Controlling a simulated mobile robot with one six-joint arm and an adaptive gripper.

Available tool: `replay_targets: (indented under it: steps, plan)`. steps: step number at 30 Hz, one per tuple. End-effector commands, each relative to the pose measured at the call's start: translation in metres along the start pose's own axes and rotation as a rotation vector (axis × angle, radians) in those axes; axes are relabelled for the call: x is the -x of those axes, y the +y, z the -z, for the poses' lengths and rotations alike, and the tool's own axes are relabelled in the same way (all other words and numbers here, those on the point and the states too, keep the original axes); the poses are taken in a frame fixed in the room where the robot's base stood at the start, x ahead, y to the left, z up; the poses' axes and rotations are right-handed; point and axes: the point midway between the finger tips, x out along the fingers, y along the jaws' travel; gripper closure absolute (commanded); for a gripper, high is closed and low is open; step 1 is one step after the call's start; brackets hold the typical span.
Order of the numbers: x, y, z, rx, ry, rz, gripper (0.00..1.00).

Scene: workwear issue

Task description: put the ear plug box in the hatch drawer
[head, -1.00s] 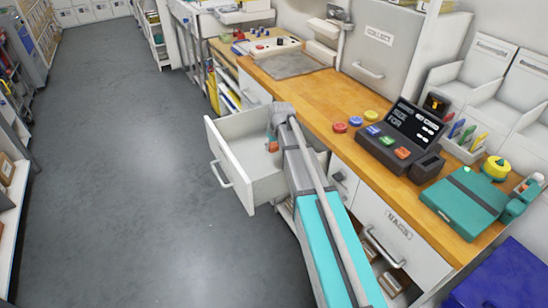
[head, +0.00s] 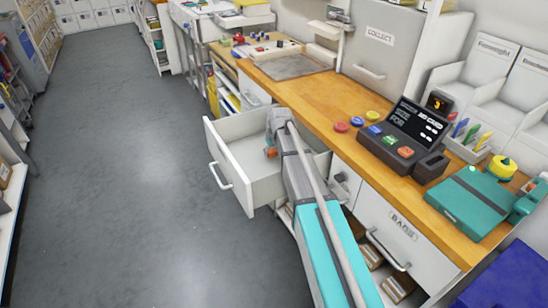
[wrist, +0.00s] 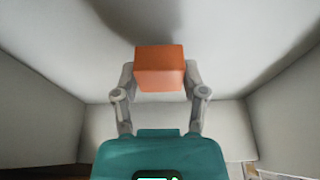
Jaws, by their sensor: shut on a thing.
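The open hatch drawer (head: 235,180) is a white drawer pulled out from the counter on its left side. My gripper (wrist: 159,85) is inside the drawer's outline, shut on a small orange box (wrist: 159,62), which I take to be the ear plug box. In the wrist view the box sits between both fingertips, with the white drawer floor beyond it and drawer walls on both sides. In the head view my gripper (head: 271,150) and a bit of orange show at the drawer's inner side. Whether the box touches the floor cannot be told.
The wooden counter (head: 330,105) runs along the drawer's right, with a dark keypad terminal (head: 405,135) and a teal case (head: 470,203) on it. A grey hatch marked COLLECT (head: 375,50) stands behind. The grey floor (head: 110,180) on the left is clear.

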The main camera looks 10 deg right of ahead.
Motion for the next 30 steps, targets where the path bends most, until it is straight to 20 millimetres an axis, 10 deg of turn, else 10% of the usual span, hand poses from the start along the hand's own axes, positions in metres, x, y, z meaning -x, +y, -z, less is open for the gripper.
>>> replay_targets:
  steps: [23, 24, 30]
  plan:
    - [-0.020, 0.000, -0.006, 0.000, 0.000, 0.000, 0.68]
    - [-0.019, -0.001, -0.006, 0.001, 0.000, 0.000, 0.39]
    - [-0.019, -0.001, -0.006, 0.001, 0.000, 0.000, 0.10]
